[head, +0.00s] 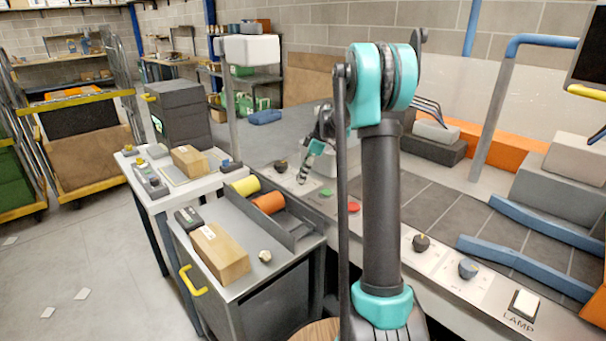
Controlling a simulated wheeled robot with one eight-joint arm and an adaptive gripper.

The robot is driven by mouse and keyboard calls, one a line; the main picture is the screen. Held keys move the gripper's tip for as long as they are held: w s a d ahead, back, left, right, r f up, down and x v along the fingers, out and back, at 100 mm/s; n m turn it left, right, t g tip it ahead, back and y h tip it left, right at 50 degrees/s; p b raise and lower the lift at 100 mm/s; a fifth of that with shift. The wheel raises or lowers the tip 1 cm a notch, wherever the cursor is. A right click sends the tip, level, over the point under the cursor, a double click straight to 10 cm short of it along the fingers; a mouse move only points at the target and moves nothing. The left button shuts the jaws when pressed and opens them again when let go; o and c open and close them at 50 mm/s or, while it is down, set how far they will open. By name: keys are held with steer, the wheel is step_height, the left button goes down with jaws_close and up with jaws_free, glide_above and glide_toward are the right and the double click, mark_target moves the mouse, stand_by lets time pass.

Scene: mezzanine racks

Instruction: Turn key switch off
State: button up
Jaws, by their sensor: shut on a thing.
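My gripper (303,178) is small and far off, partly behind my own teal and dark arm. It points down at a pale plate of the control panel, with its fingers shut. The key switch appears to be between the fingertips, but they cover it, and I cannot tell which way it is turned. A black knob (280,166) stands on the panel just left of the fingers. A green button (325,192) and a red button (353,207) are to the right, nearer to me.
A grey cart (237,290) with a cardboard box (219,254) and orange and yellow rolls stands left. The floor at far left is mostly clear.

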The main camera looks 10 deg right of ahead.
stand_by(0.3)
steer(key=o, duration=1.1)
steer(key=shift+o, duration=0.2)
steer(key=v, duration=1.2)
steer(key=shift+a, duration=0.1)
steer(key=s+f+m+t+h, duration=0.1)
steer(key=s+f+m, duration=0.4)
steer(key=s, duration=0.7)
steer(key=s+f+m+t+h, duration=0.1)
steer(key=s+f+m, duration=0.4)
steer(key=s, duration=0.7)
steer(key=s+f+m+t+h, duration=0.1)
steer(key=s+f+m+h, duration=0.1)
steer(key=s+f+m, duration=0.4)
steer(key=s+a+f, duration=0.1)
steer(key=s+f, duration=0.2)
steer(key=s, duration=0.4)
steer(key=shift+h, duration=0.3)
